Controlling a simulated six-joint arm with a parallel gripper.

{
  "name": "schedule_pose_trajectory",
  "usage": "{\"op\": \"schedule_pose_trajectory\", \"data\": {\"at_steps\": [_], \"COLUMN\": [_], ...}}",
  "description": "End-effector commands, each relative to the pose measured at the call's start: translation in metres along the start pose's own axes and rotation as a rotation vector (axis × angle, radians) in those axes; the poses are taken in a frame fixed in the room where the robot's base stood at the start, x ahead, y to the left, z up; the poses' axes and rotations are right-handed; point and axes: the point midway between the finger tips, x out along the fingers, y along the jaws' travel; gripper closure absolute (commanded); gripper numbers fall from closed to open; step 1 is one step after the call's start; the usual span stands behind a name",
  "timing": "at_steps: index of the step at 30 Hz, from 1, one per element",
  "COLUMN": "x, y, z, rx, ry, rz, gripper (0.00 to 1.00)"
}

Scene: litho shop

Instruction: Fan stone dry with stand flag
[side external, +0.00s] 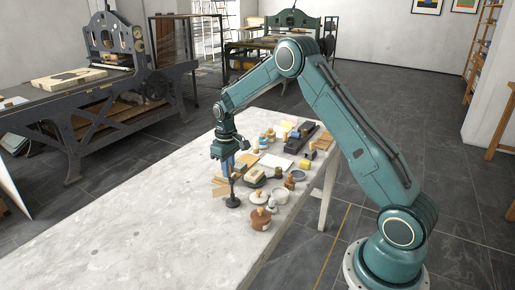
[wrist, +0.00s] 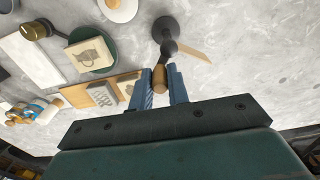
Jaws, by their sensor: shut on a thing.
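The stand flag shows in the side view with its round black base (side external: 233,202) on the pale table. In the wrist view its dark base (wrist: 164,29) is at the top and its thin tan flag (wrist: 194,53) points right. My gripper (wrist: 161,83) has its blue fingers shut on the flag's wooden handle (wrist: 159,78). In the side view my gripper (side external: 229,168) points down just above the base. The small cream stone (wrist: 90,52) with a grey drawing lies on a dark green round plate (wrist: 108,61). It also shows in the side view (side external: 256,174), right of the flag.
Several bottles and blocks crowd the table's far right. A white sheet (wrist: 28,62) lies beyond the stone. The table's (side external: 140,228) left and front are clear.

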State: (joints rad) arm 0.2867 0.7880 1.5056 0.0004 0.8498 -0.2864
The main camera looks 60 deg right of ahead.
Motion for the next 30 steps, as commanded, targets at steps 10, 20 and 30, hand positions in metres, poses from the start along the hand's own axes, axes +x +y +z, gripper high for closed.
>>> {"op": "schedule_pose_trajectory", "data": {"at_steps": [10,20,30], "x": [0.000,-0.006,-0.025], "y": [-0.004,-0.004,-0.004], "z": [-0.002,-0.003,-0.003], "rx": [0.001,0.001,0.000], "ry": [0.001,0.002,0.003], "rz": [0.000,0.001,0.001], "gripper": [0.65,0.65,0.65]}}
